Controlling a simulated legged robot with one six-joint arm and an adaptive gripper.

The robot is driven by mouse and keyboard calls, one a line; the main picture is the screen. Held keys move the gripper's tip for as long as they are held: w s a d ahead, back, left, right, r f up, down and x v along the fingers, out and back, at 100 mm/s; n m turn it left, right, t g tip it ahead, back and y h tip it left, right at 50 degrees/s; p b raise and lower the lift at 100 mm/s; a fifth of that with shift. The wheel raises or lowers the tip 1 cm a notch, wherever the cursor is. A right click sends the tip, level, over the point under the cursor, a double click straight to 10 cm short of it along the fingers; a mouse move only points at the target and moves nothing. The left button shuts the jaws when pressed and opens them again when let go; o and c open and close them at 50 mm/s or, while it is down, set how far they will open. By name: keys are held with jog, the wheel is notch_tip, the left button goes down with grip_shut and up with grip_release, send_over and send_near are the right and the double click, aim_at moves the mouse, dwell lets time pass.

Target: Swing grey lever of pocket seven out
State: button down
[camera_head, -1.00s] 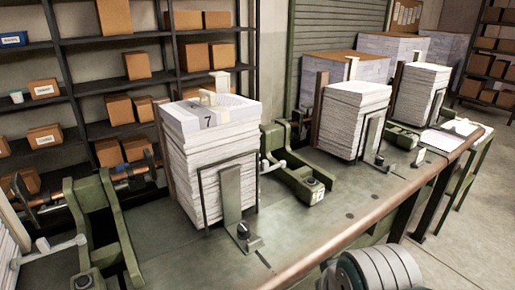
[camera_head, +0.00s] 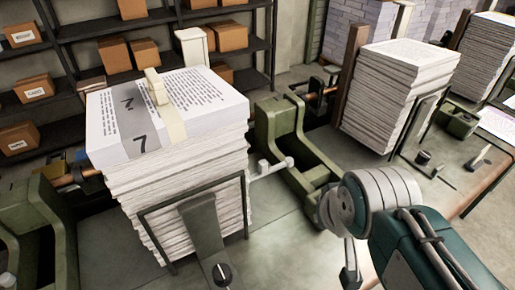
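The stack of printed sheets (camera_head: 180,190) marked 7 stands at left, with a paper band and a cream clip on top. A dark wire frame surrounds its lower front. A pale grey lever arm (camera_head: 268,168) with a rounded end sticks out beside the stack's right side, near a green bracket (camera_head: 283,135). I cannot tell which of these grey parts is the named lever.
A second paper stack (camera_head: 398,95) stands at the right rear and a third (camera_head: 492,50) at the right edge. Shelves with brown boxes (camera_head: 122,55) line the back. Another green bracket (camera_head: 40,230) is at far left. The bench top (camera_head: 285,235) between the stacks and my arm is clear.

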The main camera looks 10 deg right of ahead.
jog(key=shift+s+a, duration=0.1)
jog(key=shift+a, duration=0.05)
notch_tip(320, 180, up, 4)
jog(key=n+g+y, duration=0.1)
jog(key=n+g, duration=0.1)
jog(key=n, duration=0.3)
send_over(265, 168)
jog(key=w+a, duration=0.2)
jog(key=w, duration=0.1)
jog(key=shift+w+a+r, duration=0.15)
jog(key=shift+a+r, duration=0.05)
notch_tip(265, 168, down, 9)
jog(key=shift+s+d+f, duration=0.15)
jog(key=shift+s+f, duration=0.05)
jog(key=shift+s, duration=0.2)
